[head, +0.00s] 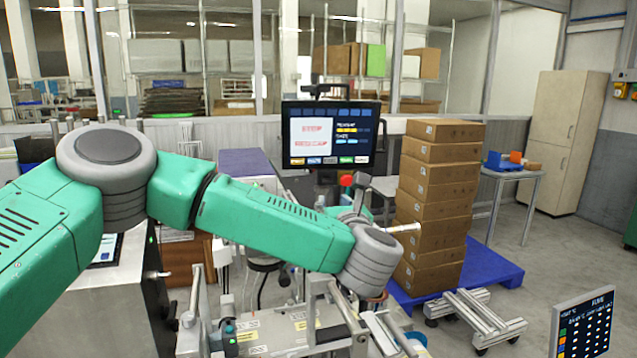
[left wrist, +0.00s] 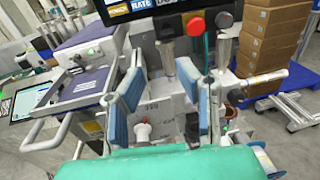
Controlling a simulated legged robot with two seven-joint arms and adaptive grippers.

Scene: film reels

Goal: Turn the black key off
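My left arm reaches in from the left in the head view, and its wrist sits in front of the machine below the screen. The fingers of my left gripper (left wrist: 158,95) show in the left wrist view as two blue-padded jaws set well apart, with nothing held between them. A red button (left wrist: 196,25) sits on the machine ahead of and above the fingers; it also shows in the head view (head: 346,180). I cannot make out the black key clearly in either view. My wrist hides part of the machine in the head view. My right gripper is not in view.
A screen (head: 328,135) stands above the machine. Stacked cardboard boxes (head: 436,190) stand on a blue pallet (head: 497,268) to the right. A metal cart frame (head: 478,318) stands in front of the pallet. The floor at right is mostly clear.

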